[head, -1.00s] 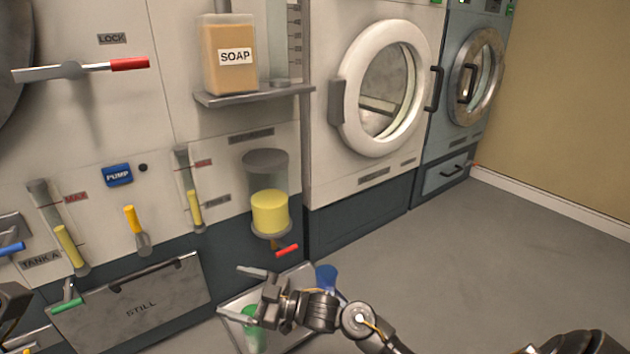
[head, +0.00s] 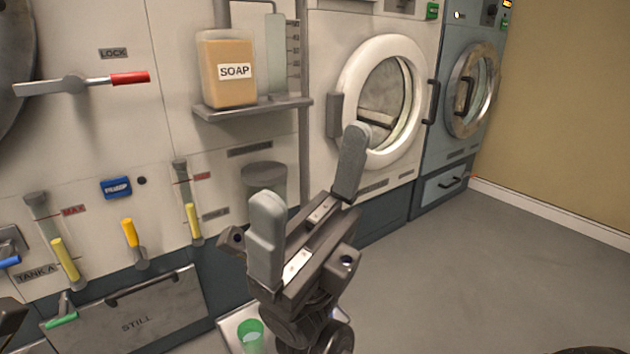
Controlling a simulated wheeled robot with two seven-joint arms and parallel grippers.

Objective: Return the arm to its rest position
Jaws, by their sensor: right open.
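My right gripper (head: 309,200) is raised in the middle of the head view, close to the camera, with its fingers pointing up. Its two grey fingers are wide apart and nothing is between them. At the lower left edge a dark part shows that may belong to my left arm; no left fingertips can be made out.
The machine front carries a red-tipped lock lever (head: 82,83), a soap container (head: 228,75) on a shelf (head: 250,110), and a still panel (head: 130,318). A green cup (head: 250,335) stands in a tray (head: 229,325) below. The floor (head: 480,275) at right is clear.

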